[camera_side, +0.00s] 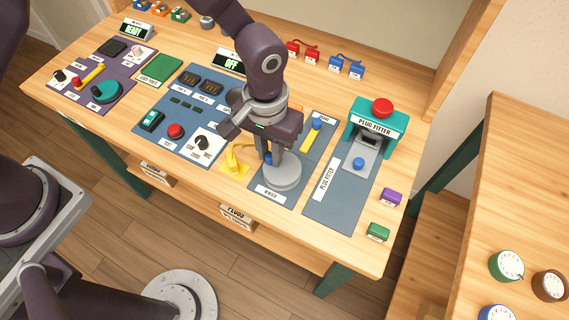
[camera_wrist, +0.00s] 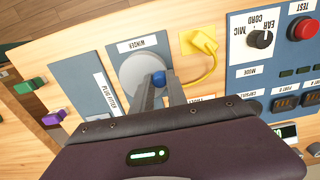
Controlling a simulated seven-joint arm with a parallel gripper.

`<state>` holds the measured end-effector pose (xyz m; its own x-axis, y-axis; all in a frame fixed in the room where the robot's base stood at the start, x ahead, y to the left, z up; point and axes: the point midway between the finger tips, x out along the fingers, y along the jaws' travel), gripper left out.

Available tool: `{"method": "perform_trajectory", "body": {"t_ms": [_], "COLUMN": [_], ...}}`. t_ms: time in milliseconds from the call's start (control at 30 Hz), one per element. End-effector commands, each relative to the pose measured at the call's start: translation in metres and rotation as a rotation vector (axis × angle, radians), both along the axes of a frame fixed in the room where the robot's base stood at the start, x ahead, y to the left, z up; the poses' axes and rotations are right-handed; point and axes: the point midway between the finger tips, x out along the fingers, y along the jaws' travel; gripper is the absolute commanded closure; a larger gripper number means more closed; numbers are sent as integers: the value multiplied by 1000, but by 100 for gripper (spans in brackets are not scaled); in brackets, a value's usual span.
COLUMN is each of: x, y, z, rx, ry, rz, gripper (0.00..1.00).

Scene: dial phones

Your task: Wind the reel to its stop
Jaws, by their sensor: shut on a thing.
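The reel is a grey disc (camera_side: 284,180) on the blue-grey winder panel (camera_side: 269,199) near the table's front edge. It also shows in the wrist view as a pale disc (camera_wrist: 133,72) below the WINDER label. A small blue knob (camera_wrist: 159,77) sits on the disc's right side in that view. My gripper (camera_wrist: 158,88) has its two grey fingers closed about the knob. In the side view my gripper (camera_side: 266,155) reaches down over the disc and hides part of it. A yellow plug (camera_wrist: 204,40) with a yellow cord lies beside the panel.
A plug fitter (camera_side: 377,120) with a teal frame and red button stands to the right. Purple (camera_side: 391,197) and green (camera_side: 378,232) blocks lie at the right edge. A blue panel with a dial (camera_side: 205,142) is on the left. A yellow-handled lever (camera_side: 312,134) stands behind the reel.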

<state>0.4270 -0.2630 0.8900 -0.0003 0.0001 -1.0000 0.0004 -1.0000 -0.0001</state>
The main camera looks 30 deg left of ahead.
Motion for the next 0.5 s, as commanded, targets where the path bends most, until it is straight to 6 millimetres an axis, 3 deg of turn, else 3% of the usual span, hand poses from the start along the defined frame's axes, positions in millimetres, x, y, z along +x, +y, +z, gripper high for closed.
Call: {"method": "perform_trajectory", "body": {"t_ms": [500], "x": [17], "y": [-9], "z": [0], "rx": [-3], "ry": [-2], "rz": [0], "gripper": [92]}}
